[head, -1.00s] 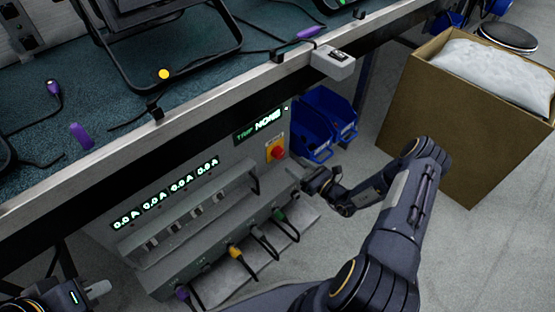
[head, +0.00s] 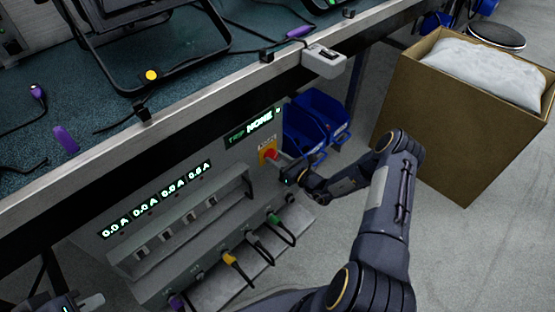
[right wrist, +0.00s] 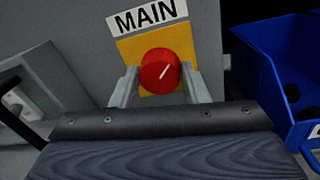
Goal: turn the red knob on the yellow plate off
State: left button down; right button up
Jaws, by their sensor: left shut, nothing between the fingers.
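The red knob (head: 270,155) sits on the yellow plate (head: 263,152) on the front of the grey power box. In the right wrist view the red knob (right wrist: 160,71) has a white line slanting up to the right, and the yellow plate (right wrist: 124,48) is under a MAIN label. My right gripper (right wrist: 160,88) is open, with one finger on each side of the knob in that view; whether they touch it I cannot tell. In the head view my right gripper (head: 281,161) is just right of the knob. My left gripper (head: 92,302) is shut and empty at the lower left.
Blue bins (head: 315,125) stand close right of the knob. The bench edge (head: 200,107) overhangs the box. A cardboard box (head: 450,130) stands farther right.

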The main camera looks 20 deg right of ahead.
jog(key=c, duration=0.4)
jog(key=shift+n, duration=0.3)
jog(key=n+p, duration=0.1)
jog(key=n, duration=0.1)
jog(key=shift+r+n+p, duration=0.15)
jog(key=shift+n+p, duration=0.2)
jog(key=shift+n, duration=0.05)
jog(key=n+p, duration=0.2)
jog(key=n, duration=0.3)
jog(key=shift+a+p, duration=0.15)
jog(key=shift+p, duration=0.15)
jog(key=n+p, duration=0.2)
jog(key=n, duration=0.2)
jog(key=shift+s+a+g+h, duration=0.1)
jog(key=shift+g+h, duration=0.2)
jog(key=shift+h, duration=0.1)
jog(key=shift+f+n+h+p, duration=0.15)
jog(key=shift+n+p, duration=0.55)
jog(key=shift+n, duration=0.45)
jog(key=shift+f+n+h+p, duration=0.15)
jog(key=shift+n+p, duration=0.55)
jog(key=shift+n, duration=0.45)
